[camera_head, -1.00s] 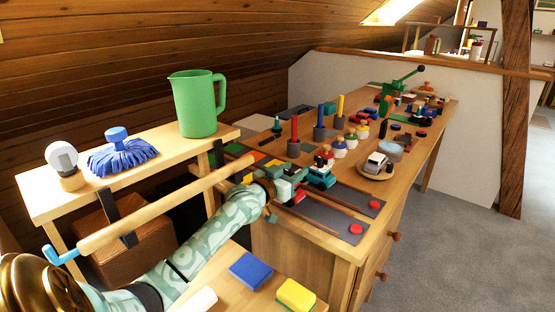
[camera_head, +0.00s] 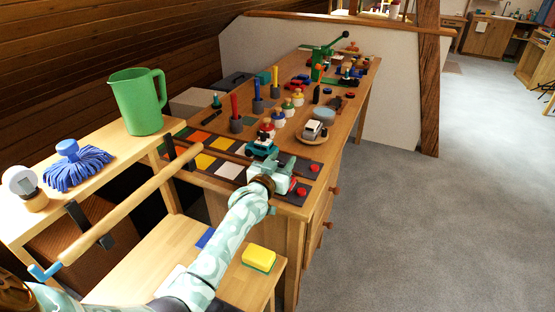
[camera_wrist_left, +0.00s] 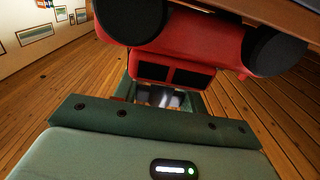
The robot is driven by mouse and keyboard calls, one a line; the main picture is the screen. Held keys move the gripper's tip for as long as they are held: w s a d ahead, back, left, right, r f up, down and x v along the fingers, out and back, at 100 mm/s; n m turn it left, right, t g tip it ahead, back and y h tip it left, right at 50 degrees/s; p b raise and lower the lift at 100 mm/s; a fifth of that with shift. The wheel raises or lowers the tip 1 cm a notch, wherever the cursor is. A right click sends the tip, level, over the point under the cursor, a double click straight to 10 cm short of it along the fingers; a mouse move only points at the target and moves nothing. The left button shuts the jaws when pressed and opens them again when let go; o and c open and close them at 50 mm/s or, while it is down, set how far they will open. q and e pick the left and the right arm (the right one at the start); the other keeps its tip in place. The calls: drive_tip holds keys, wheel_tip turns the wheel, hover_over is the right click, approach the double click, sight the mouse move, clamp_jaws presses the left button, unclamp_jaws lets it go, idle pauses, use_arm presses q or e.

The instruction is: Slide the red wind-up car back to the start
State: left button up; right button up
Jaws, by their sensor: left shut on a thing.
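The red wind-up car (camera_wrist_left: 190,45) fills the top of the left wrist view, close up, with its black wheels showing. My left gripper is low over the dark lanes at the near end of the workbench, shut on the red car. The fingers' contact with it is hidden in the head view. Coloured squares, among them a white square (camera_head: 229,171) and a yellow square (camera_head: 205,161), lie left of the gripper. My right gripper is out of view.
A teal toy vehicle (camera_head: 262,149) stands just beyond the gripper. Red discs (camera_head: 314,168) mark the lanes' right ends. A pale toy car (camera_head: 312,129) sits on a round wooden plate. A yellow sponge (camera_head: 259,257) lies on the low table; a green jug (camera_head: 139,103) stands left.

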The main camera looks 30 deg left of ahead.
use_arm(q)
drive_tip(key=shift+d, duration=0.15)
drive_tip(key=o, duration=1.4)
drive_tip(key=shift+d, duration=0.2)
drive_tip(key=shift+a, duration=0.1)
drive_tip(key=shift+s, duration=0.2)
drive_tip(key=shift+s+d+p, duration=0.3)
drive_tip(key=shift+s+p, duration=0.75)
drive_tip(key=shift+s, duration=1.6)
drive_tip(key=shift+s+d+p, duration=0.3)
drive_tip(key=shift+s+p, duration=0.75)
drive_tip(key=shift+s, duration=1.55)
drive_tip(key=shift+s+d+p, duration=0.3)
drive_tip(key=shift+s+p, duration=0.75)
drive_tip(key=shift+s, duration=1.6)
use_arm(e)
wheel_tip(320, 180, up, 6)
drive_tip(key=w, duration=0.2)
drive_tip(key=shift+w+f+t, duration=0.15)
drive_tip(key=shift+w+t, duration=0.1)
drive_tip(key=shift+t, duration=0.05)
